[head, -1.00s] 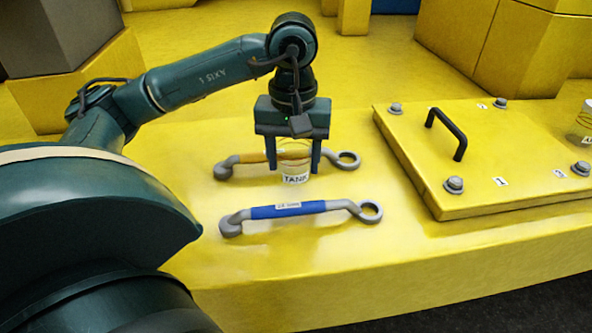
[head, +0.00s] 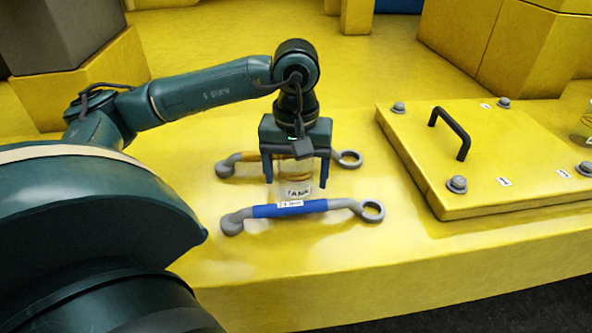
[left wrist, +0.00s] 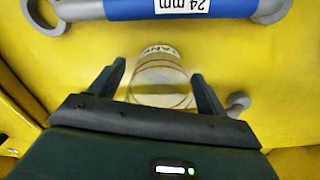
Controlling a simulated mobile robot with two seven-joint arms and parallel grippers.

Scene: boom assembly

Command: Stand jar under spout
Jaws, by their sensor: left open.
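A clear jar (head: 296,188) with a white "TANK" label stands between two wrenches on the yellow surface, close behind the blue-handled wrench. My left gripper (head: 297,178) is open, pointing down, with one finger on each side of the jar. The wrist view shows a gap between the jar and at least the right finger. The jar's upper part is partly hidden under the gripper. My right gripper is out of view. I cannot make out a spout.
A raised yellow panel (head: 480,165) with a black handle and bolts is at right. Another jar (head: 585,128) is cut by the right edge.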

